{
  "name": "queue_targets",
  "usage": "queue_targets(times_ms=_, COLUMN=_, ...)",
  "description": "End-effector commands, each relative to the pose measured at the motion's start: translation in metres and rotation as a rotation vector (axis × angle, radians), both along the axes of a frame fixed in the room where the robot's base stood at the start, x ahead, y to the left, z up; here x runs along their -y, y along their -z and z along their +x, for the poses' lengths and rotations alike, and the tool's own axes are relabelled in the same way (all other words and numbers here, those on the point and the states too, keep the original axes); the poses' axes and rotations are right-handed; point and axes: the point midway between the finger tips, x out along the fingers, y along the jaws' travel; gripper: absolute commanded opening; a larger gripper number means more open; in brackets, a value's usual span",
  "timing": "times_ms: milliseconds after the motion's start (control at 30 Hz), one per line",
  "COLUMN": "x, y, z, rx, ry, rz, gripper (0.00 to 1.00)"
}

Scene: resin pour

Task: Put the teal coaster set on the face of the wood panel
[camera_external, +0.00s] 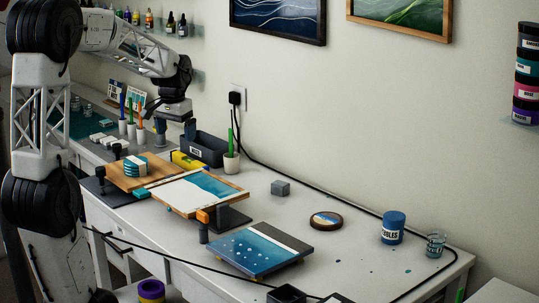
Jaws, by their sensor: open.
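The teal coaster set (136,165), a short banded stack of teal and white, rests on the face of a tan wood panel (118,176). The panel lies flat on a dark mat or base at the left of the table, partly covered by the stack. My gripper (175,132) points down, open with its fingers apart and nothing visible between them. It is above and to the right of the coaster set, apart from it, near the dark bin. Exact depth is hard to tell.
A framed teal-and-white board (174,196) stands raised beside the panel. A blue painted panel (251,253) lies in front. A dark bin (207,151), yellow level (187,162) and brush cups (231,162) stand behind.

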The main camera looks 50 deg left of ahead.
Motion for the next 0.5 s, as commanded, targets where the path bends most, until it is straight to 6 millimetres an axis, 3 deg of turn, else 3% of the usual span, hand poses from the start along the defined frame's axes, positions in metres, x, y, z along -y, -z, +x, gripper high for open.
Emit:
queue_targets(times_ms=100, x=0.048, y=-0.006, z=-0.013, rx=0.016, ry=0.040, rz=0.006, gripper=1.00)
queue_targets(times_ms=500, x=0.180, y=-0.009, z=-0.078, rx=0.070, ry=0.154, rz=0.015, gripper=1.00)
